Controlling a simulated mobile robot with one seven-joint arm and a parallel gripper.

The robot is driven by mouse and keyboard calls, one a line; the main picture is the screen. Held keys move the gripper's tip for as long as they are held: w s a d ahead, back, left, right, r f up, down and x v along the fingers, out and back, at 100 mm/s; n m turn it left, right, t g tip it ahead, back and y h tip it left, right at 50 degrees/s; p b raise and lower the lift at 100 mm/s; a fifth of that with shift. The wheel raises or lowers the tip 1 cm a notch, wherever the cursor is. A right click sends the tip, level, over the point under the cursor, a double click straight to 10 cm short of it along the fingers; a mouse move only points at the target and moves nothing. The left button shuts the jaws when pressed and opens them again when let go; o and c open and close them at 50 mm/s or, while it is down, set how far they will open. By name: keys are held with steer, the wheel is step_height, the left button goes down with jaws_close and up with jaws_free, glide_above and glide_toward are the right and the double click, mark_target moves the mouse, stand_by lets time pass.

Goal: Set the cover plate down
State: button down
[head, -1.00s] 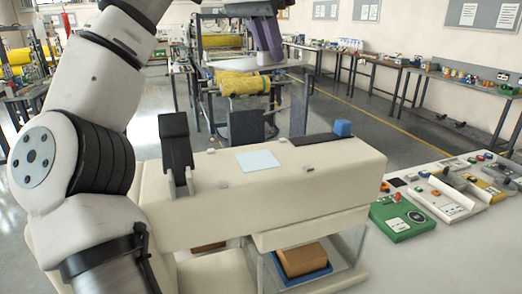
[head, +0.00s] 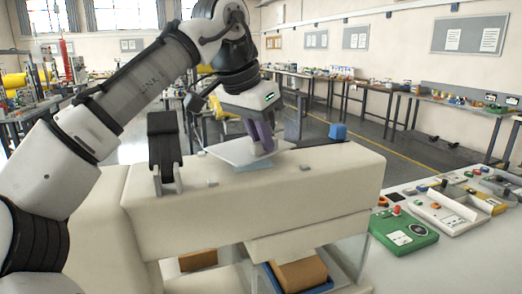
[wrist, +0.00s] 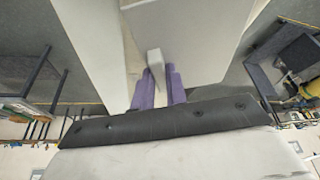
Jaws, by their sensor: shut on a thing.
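The cover plate (head: 228,152) is a thin, pale grey-white plate. My gripper (head: 262,148), with purple fingers, is shut on the plate's small grip, and the plate hangs low over the top of the long cream machine body (head: 330,165). A light blue square (head: 256,165) on that top is mostly hidden beneath the plate. I cannot tell whether the plate touches the surface. In the wrist view, the plate (wrist: 190,35) fills the upper middle, and its light grey grip (wrist: 155,62) sits between the purple fingers.
A black upright bracket (head: 164,148) stands left of the plate. A brown block (head: 300,274) lies in a tray below. A green device (head: 405,238) is on the bench at right.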

steer(key=shift+f, duration=1.25)
steer(key=shift+f, duration=0.2)
steer(key=c, duration=1.4)
jaws_free()
steer(key=shift+r, duration=0.15)
steer(key=v, duration=1.2)
